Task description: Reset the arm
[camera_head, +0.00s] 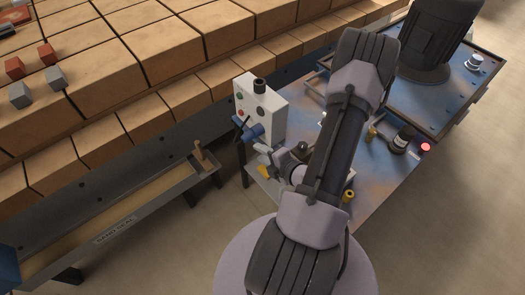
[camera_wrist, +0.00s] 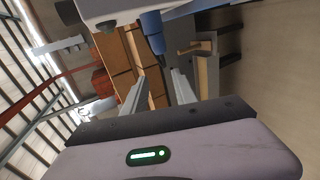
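My arm reaches down and bends back across the blue-stained worktop (camera_head: 375,165) in the head view. My gripper (camera_head: 262,150) is at the worktop's left end, just below the white control box (camera_head: 266,108). In the wrist view, the two fingers of my gripper (camera_wrist: 160,78) stand apart with nothing between them. The control box (camera_wrist: 108,10) shows at the top of that view, with a dark-tipped blue part (camera_wrist: 152,28) hanging from it beyond the fingers. In the head view my arm hides part of the worktop, and the fingertips are too small to make out clearly.
Large rows of tan bricks (camera_head: 160,45) fill the upper left, with small red (camera_head: 15,68) and grey blocks on top. A long sand trough (camera_head: 120,222) with a wooden-handled tool (camera_head: 200,153) runs below them. A dark bottle (camera_head: 403,139) and a red button (camera_head: 426,147) are on the worktop's right.

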